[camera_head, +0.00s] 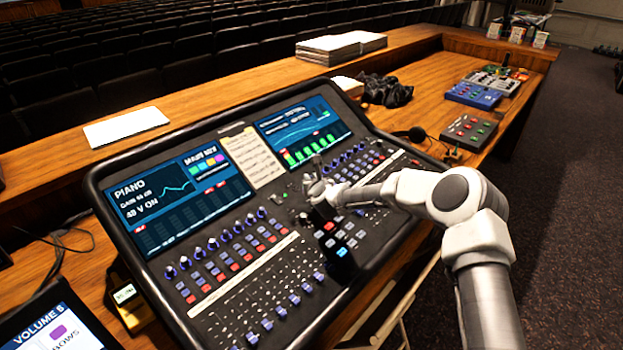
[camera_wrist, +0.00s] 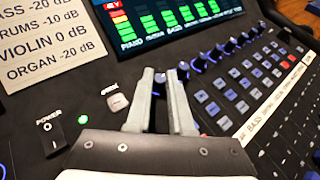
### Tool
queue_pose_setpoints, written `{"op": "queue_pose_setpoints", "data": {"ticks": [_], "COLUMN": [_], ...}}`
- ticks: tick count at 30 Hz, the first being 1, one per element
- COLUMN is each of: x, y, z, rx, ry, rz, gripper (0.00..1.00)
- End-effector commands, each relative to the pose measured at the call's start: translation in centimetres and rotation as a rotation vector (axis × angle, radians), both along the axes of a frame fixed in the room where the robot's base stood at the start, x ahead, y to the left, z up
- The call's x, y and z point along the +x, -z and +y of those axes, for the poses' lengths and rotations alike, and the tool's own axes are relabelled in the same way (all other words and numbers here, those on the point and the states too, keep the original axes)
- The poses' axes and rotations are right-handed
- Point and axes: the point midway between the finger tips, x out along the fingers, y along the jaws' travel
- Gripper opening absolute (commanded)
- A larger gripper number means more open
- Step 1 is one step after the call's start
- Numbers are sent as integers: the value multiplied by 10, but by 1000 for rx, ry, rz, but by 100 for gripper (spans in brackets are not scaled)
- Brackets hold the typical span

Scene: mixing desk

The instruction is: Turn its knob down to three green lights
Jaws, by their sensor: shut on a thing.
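The mixing desk (camera_head: 190,285) has a row of blue knobs below its right screen (camera_head: 300,130). My gripper (camera_head: 318,186) is over the desk below that screen. In the wrist view my gripper's fingers (camera_wrist: 160,76) are closed around a small dark knob (camera_wrist: 160,79) at the left end of the row, mostly hidden between them. The meter screen (camera_wrist: 165,45) shows columns labelled PIANO and BASS at its left. The left screen (camera_head: 178,190) reads PIANO.
A paper list of dB values (camera_wrist: 50,30) lies left of the meter screen. A power switch (camera_wrist: 52,135) and a light square button (camera_wrist: 117,103) are left of the fingers. More blue knobs (camera_wrist: 214,55) stand close on the right. Small buttons (camera_wrist: 225,95) fill the panel beyond.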

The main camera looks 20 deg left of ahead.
Motion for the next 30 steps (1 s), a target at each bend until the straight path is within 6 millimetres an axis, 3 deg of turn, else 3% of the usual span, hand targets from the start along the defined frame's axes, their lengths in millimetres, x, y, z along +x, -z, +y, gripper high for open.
{"op": "queue_pose_setpoints", "data": {"ticks": [11, 30], "x": [2, 5], "y": [5, 3], "z": [-2, -5], "rx": [0, -14], "ry": [-66, -392], "rz": [-9, -42], "gripper": [0, 0]}}
